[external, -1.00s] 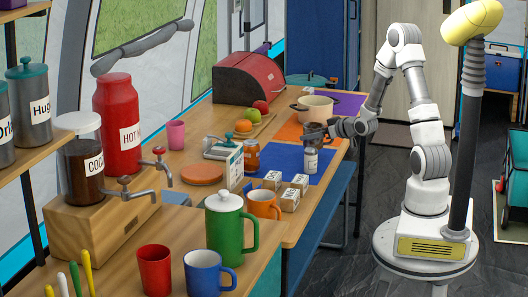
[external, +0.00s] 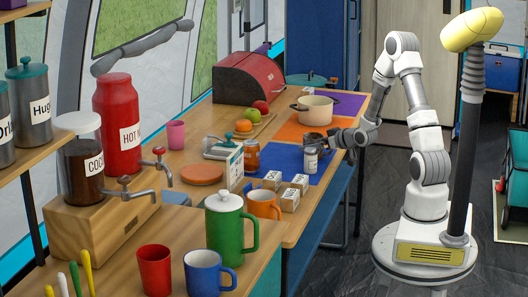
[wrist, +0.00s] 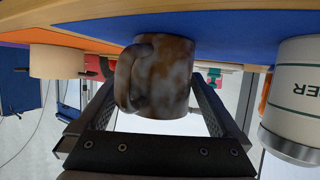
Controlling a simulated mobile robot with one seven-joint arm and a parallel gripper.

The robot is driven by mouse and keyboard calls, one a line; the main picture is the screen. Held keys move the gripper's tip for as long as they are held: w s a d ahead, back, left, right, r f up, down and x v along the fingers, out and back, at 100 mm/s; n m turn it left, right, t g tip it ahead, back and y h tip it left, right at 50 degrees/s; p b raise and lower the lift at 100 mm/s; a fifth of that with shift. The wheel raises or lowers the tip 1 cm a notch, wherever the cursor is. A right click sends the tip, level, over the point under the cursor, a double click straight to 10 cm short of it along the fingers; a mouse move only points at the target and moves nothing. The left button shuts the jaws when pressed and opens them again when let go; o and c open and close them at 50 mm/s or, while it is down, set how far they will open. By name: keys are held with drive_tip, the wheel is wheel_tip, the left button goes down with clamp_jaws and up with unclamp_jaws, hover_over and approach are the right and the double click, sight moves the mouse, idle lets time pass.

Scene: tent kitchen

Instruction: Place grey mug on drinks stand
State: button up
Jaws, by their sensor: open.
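The mug (wrist: 165,75), mottled grey-brown, hangs upside down in the tilted wrist view, its handle to the left. It stands on the blue mat (wrist: 235,25). My gripper (wrist: 153,92) is open, with one finger on each side of the mug; I cannot tell whether they touch it. In the external view my gripper (external: 327,139) is low over the table, beside the mug (external: 312,137), which is small and partly hidden there. A wooden stand with taps (external: 110,225), carrying a cocoa jar and a red flask, is at the left and may be the drinks stand.
A white labelled canister (external: 310,161) stands close to the mug and shows large in the wrist view (wrist: 295,95). A cream pot (external: 315,110) is behind. Small boxes (external: 290,198), an orange mug (external: 263,204) and a green pot (external: 226,232) stand nearer the stand.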

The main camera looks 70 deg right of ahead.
sight(322, 141)
drive_tip(key=shift+r, duration=0.3)
drive_tip(key=p+v, duration=0.2)
drive_tip(key=v, duration=0.4)
drive_tip(key=shift+s+a+r+p, duration=0.1)
drive_tip(key=shift+s+r+p, duration=0.05)
drive_tip(key=shift+p, duration=1.25)
drive_tip(key=shift+s+r+p, duration=0.1)
drive_tip(key=shift+s+p, duration=0.05)
drive_tip(key=shift+p, duration=0.9)
drive_tip(key=shift+s+a+r+p, duration=0.1)
drive_tip(key=shift+s+p, duration=0.05)
drive_tip(key=shift+p, duration=0.8)
